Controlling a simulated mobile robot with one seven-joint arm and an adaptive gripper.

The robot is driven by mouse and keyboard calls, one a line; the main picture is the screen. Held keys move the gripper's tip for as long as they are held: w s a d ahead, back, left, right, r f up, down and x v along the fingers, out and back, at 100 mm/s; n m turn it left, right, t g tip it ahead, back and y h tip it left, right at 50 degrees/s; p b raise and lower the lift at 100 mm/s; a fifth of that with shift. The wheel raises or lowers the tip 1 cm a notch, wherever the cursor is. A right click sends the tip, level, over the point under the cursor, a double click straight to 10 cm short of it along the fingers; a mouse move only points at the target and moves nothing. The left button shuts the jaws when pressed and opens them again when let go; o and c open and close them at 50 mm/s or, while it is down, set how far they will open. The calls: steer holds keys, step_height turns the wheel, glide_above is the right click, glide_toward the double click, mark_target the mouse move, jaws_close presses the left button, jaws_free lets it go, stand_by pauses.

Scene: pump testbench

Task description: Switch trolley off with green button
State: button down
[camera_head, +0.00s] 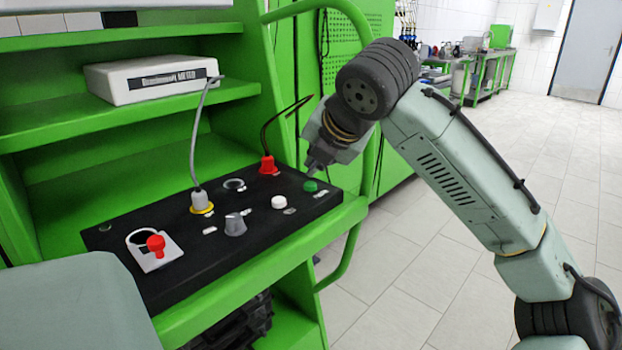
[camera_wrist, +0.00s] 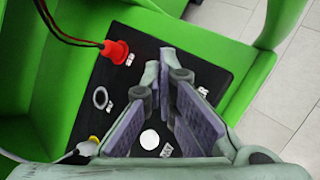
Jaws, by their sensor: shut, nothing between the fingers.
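The green button (camera_head: 310,186) sits near the far right corner of the black control panel (camera_head: 262,236) in the head view. My gripper (camera_head: 316,169) is shut and empty, its tips pointing down just above the green button; whether they touch it I cannot tell. In the wrist view my gripper's fingers (camera_wrist: 163,58) reach over the panel, and the green button cannot be seen, apparently hidden behind them. A white button (camera_head: 279,202) is beside the green one; it also shows in the wrist view (camera_wrist: 150,139).
The panel also holds a red plug with cable (camera_head: 268,166), a grey plug with cable (camera_head: 201,201), a grey knob (camera_head: 235,224) and a red switch (camera_head: 156,245). A green rail (camera_head: 352,245) curves at the right edge. A white device (camera_head: 153,78) stands on the shelf.

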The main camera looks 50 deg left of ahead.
mark_target(315, 183)
step_height(315, 183, up, 6)
steer(key=p, duration=0.6)
